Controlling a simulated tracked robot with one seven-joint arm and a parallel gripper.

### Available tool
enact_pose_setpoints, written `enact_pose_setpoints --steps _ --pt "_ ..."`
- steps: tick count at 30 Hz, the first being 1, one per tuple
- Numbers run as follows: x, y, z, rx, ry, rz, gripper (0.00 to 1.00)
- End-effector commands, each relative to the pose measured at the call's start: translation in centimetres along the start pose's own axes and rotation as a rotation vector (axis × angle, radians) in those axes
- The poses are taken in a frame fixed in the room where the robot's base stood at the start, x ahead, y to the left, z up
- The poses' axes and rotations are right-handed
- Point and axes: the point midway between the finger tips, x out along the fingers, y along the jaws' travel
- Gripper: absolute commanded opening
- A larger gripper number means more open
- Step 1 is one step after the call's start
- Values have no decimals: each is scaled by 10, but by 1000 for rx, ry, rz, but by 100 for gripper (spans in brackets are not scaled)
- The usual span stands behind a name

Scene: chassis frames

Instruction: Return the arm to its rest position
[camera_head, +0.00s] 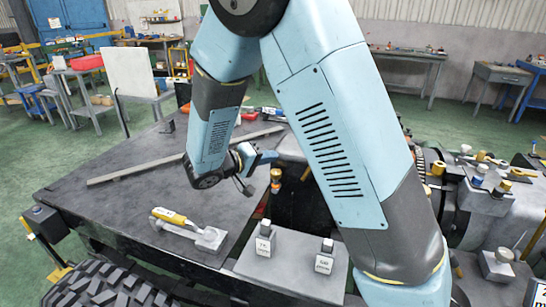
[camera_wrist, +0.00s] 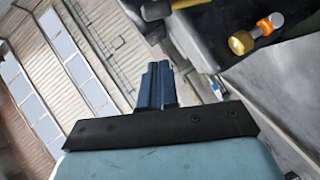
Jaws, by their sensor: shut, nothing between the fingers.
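My arm is bent in front of the body camera, its pale blue links filling the middle of the head view. Its far link hangs down over the dark chassis deck (camera_head: 110,185). My gripper (camera_head: 268,157) shows small beyond the wrist, beside the deck's right part, and is partly hidden by the near link. In the wrist view, its blue fingers (camera_wrist: 157,82) are together with nothing between them. No held object shows.
A long grey bar (camera_head: 150,165) lies across the deck. A yellow-handled tool (camera_head: 172,217) lies near its front edge. Two small labelled blocks (camera_head: 265,240) (camera_head: 325,258) stand on a grey plate (camera_head: 290,268). Machinery with yellow-capped parts (camera_head: 480,175) fills the right. Green floor lies beyond.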

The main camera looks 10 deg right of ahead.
Motion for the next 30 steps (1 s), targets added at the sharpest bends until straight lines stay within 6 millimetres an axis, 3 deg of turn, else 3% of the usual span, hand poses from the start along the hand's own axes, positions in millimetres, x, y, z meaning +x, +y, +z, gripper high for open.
enact_pose_setpoints --steps 7,11,21,30 --pt "1 1 0 0 -2 0 0" --pt "7 11 6 0 -39 -16 0" --pt "41 84 61 -1 -313 -204 0" --pt "50 139 116 37 -480 -442 0"
